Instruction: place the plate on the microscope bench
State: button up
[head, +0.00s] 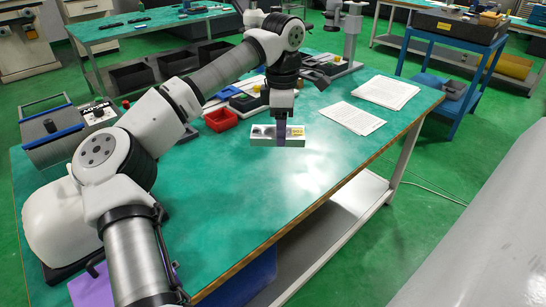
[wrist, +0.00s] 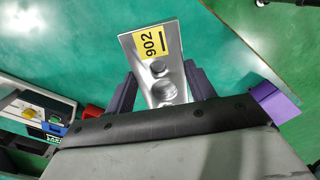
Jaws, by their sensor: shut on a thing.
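The plate (head: 262,131) is a silver metal block with round holes and a yellow label. In the wrist view the plate (wrist: 143,44) shows the number 902, and its labelled end points away from me. My gripper (head: 282,141) is shut on it, with dark fingers on both sides in the wrist view (wrist: 160,88). The plate is over the green-topped bench (head: 235,210); its height above the top is hard to tell. A grey upright stand (head: 351,38), perhaps a microscope, is at the bench's back edge.
A red bin (head: 220,119) stands left of the plate. Paper sheets (head: 354,118) lie to the right, with more behind (head: 387,92). A control box (head: 70,135) is at the left. The bench's front middle is clear. A blue cart (head: 452,75) stands beyond the right end.

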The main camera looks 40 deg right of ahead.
aim_at(280, 185)
notch_tip(280, 185, down, 15)
jog(key=shift+r+p, duration=0.1)
jog(key=shift+p, duration=0.5)
jog(key=shift+f, duration=0.25)
jog(key=o, duration=1.3)
jog(key=shift+c, duration=0.2)
jog(key=shift+r, duration=0.15)
notch_tip(280, 185, up, 12)
jog(key=shift+r+b, duration=0.1)
jog(key=shift+b, duration=0.4)
